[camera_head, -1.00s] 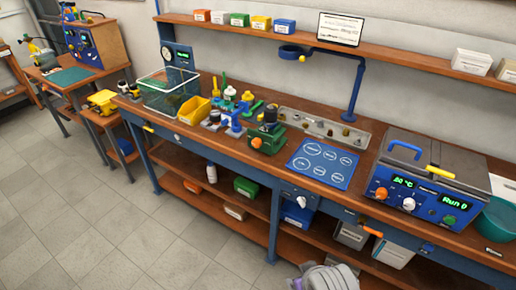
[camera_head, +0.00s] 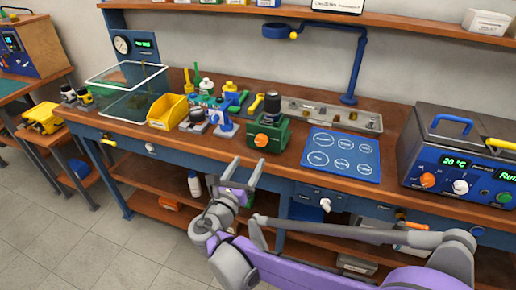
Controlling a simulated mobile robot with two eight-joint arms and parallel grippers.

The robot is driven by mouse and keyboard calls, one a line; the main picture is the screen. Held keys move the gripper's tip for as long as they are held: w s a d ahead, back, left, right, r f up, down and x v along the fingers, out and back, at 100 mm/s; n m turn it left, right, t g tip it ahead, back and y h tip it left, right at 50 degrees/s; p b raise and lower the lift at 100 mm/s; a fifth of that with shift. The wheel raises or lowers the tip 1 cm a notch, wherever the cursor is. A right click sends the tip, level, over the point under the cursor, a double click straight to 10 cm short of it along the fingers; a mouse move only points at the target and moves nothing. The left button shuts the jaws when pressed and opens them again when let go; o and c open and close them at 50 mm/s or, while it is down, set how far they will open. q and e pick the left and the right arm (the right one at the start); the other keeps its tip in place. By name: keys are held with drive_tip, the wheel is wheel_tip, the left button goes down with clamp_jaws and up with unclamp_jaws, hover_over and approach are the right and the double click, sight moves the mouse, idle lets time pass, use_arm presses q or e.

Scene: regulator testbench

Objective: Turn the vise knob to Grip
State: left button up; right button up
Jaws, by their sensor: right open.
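A green block that looks like the vise (camera_head: 284,137) stands near the front edge of the bench. An orange knob (camera_head: 262,140) with a pale pointer is on its front. A dark, black-topped part (camera_head: 272,105) stands in or on the vise. I cannot read any marking around the knob. My right gripper (camera_head: 248,169) is open and empty, in front of the bench edge, below and slightly left of the orange knob and apart from it. My left gripper is not in view.
A white knob (camera_head: 325,203) sits on a bench-front panel at right. A blue mat (camera_head: 342,154) lies right of the vise. A yellow bin (camera_head: 167,111) and several small parts stand left. A bath unit (camera_head: 462,150) stands far right. The floor at left is clear.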

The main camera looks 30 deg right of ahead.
sight(260, 143)
drive_tip(key=x, duration=0.9)
drive_tip(key=shift+d+b, duration=0.15)
drive_tip(key=shift+b, duration=0.15)
drive_tip(key=shift+c, duration=0.3)
clamp_jaws()
